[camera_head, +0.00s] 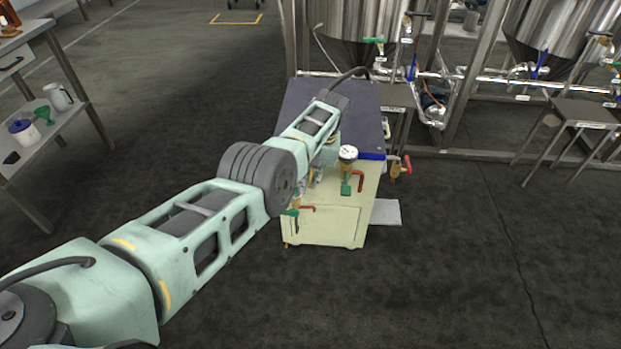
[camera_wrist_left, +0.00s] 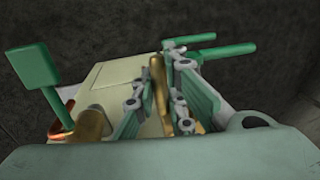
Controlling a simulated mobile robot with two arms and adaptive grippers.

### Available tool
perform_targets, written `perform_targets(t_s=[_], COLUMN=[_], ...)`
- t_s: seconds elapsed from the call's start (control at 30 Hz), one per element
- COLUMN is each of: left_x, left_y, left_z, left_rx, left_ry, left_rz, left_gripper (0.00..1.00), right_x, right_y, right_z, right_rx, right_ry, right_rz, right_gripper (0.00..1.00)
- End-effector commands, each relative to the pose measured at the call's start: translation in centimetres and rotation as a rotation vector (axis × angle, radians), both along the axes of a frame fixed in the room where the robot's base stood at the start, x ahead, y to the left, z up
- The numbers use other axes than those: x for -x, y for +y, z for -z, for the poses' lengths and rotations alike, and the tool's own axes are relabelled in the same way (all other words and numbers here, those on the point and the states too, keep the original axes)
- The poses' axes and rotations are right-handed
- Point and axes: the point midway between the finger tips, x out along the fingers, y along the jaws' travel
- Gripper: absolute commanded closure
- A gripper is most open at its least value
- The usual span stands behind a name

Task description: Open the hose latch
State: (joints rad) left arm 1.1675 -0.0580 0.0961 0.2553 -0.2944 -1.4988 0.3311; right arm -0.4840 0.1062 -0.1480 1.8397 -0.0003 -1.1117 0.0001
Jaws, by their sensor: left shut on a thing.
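My left gripper (camera_wrist_left: 163,106) is at the cream cabinet's front. In the left wrist view its fingers are closed around a slim brass-coloured part (camera_wrist_left: 158,72). I cannot tell whether this part is the hose latch itself. In the head view the left arm's forearm and wrist cover most of the gripper and the part it holds. A green valve handle (camera_wrist_left: 42,68) stands to the left in the wrist view, apart from the fingers. Two green bars (camera_wrist_left: 222,52) show just beyond the fingers. My right gripper is not in view.
The cream cabinet (camera_head: 325,226) has a dark top, a white-faced gauge (camera_head: 348,153), a green handle (camera_head: 346,188) and red handles. Steel tanks (camera_head: 360,18) with pipes stand behind. A table (camera_head: 20,52) is at the left, a stool (camera_head: 582,112) at the right. The front right floor is clear.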

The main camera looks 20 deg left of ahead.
Motion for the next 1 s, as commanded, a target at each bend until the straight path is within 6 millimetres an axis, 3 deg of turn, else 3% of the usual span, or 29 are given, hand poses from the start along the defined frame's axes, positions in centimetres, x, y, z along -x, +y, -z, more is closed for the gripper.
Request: perform_targets(t_s=[0.1, 0.57, 0.73, 1.0], left_x=[0.0, -0.2, -0.3, -0.7], left_y=[0.0, -0.2, -0.6, -1.7], left_z=[0.0, -0.8, -3.0, -8.9], left_rx=[0.001, -0.001, 0.0, 0.0], left_ry=[0.0, -0.003, -0.005, -0.004], left_rz=[0.001, 0.001, 0.002, 0.001], left_gripper=[0.8, 0.8, 0.8, 0.8], right_x=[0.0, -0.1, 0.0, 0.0], right_y=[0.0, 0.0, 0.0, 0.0], right_z=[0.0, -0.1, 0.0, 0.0], right_rx=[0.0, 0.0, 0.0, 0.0], right_ry=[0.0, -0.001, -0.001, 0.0], right_rz=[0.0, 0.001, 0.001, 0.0], right_gripper=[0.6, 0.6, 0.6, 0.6])
